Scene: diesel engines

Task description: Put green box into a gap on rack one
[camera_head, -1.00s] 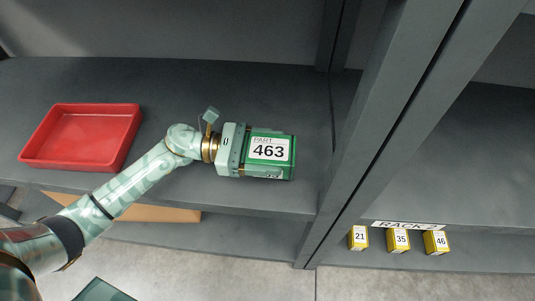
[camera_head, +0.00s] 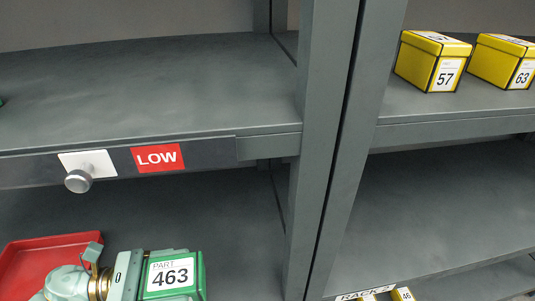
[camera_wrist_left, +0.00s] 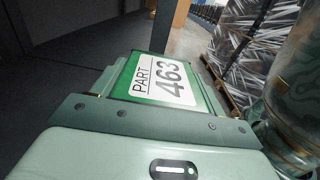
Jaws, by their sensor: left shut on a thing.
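The green box (camera_wrist_left: 165,80) also shows between the jaws of my left gripper (camera_wrist_left: 155,105) in the left wrist view. The head view cuts off the box's lower edge, and I cannot tell whether it touches the shelf. My right gripper is out of view.
A red tray (camera_head: 38,255) lies left of my left gripper. The upper shelf (camera_head: 140,90) above is bare except for a green edge at far left; its front has a LOW sign (camera_head: 157,157) and a knob (camera_head: 78,181). Posts (camera_head: 325,130) separate yellow boxes (camera_head: 432,62) on the right.

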